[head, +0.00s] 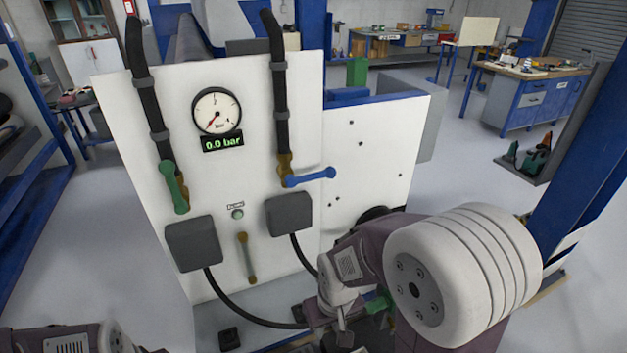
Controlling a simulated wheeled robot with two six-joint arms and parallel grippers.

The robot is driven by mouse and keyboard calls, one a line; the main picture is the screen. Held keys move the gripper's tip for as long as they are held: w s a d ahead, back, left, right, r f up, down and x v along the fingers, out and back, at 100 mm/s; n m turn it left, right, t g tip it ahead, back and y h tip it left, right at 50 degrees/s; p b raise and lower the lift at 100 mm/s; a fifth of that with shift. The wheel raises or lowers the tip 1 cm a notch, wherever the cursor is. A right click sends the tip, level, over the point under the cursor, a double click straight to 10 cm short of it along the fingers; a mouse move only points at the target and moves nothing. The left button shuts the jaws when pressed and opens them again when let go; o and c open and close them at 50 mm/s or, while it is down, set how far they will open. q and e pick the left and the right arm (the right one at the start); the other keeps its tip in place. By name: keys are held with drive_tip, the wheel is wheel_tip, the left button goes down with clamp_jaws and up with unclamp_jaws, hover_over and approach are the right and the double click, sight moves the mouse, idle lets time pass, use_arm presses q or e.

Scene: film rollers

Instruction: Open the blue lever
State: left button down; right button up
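The blue lever (312,177) sits on a brass valve (284,168) at the lower end of the right black hose on the white panel. It sticks out sideways to the right, about level, slightly raised at its tip. My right gripper (341,322) is at the bottom centre, well below the lever and apart from it. Its fingers are small and partly hidden, so I cannot tell whether it is open or shut. Only a piece of my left arm shows at the bottom left edge; its gripper is out of view.
A green lever (175,187) hangs down at the left hose. A gauge (217,111) sits above a display (222,142) reading 0.0 bar. Two grey boxes (193,243) with cables and a small brass-ended handle (246,257) are lower on the panel (150,110).

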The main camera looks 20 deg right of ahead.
drive_tip(key=shift+m, duration=0.3)
clamp_jaws()
drive_tip(key=w+a+r+m+t+y+b, duration=0.2)
drive_tip(key=w+a+r+m+t+b, duration=0.1)
drive_tip(key=w+m, duration=0.55)
drive_tip(key=w+a+r+m+t+y+b, duration=0.25)
drive_tip(key=w+m+b, duration=0.2)
drive_tip(key=m, duration=0.75)
drive_tip(key=w+d+r+m+t+h+b, duration=0.2)
drive_tip(key=w+d+r+m+t+b, duration=0.65)
drive_tip(key=m, duration=0.35)
drive_tip(key=s+d+m+t+h+b, duration=0.1)
drive_tip(key=d+m+h+b, duration=0.1)
drive_tip(key=d+b, duration=0.4)
drive_tip(key=shift+s+d+f+h+b, duration=0.25)
drive_tip(key=shift+d+f+h+b, duration=0.1)
drive_tip(key=shift+d, duration=0.6)
drive_tip(key=shift+m, duration=0.25)
